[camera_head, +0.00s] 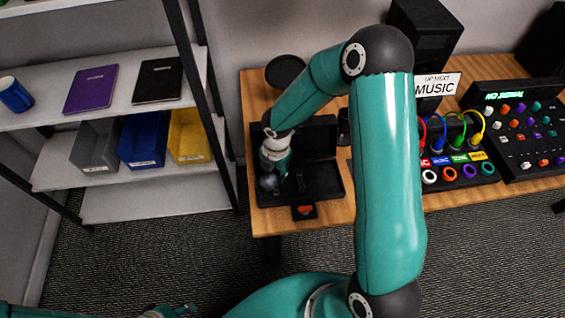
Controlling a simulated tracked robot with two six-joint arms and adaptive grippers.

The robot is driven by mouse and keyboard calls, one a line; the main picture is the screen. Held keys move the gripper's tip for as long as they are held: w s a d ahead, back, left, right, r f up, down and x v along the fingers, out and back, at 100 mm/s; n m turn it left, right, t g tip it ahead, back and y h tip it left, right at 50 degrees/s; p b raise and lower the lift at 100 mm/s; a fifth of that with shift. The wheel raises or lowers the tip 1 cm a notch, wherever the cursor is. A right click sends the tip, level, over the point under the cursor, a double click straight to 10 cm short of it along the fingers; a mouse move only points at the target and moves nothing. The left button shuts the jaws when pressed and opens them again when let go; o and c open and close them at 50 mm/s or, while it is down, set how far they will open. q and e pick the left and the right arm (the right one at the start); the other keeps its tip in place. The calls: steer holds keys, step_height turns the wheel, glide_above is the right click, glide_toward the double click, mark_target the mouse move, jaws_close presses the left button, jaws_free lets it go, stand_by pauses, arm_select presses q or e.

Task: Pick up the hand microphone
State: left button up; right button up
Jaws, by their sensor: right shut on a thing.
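My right gripper (272,165) is over the open black case (322,180) on the wooden table and is shut on the hand microphone (268,183). The microphone's round grey head shows just below the fingers, at the left part of the case. The rest of it is hidden by the gripper. I cannot tell whether it touches the case. My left gripper (172,311) shows only in part at the bottom edge, away from the table, and its fingers are too cut off to read.
A cable panel (458,160), a mixer (515,130) and a speaker (425,45) stand to the right. A shelf with bins (142,140) stands left. My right arm crosses the middle.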

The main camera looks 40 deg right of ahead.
jaws_close()
steer(key=shift+r, duration=0.15)
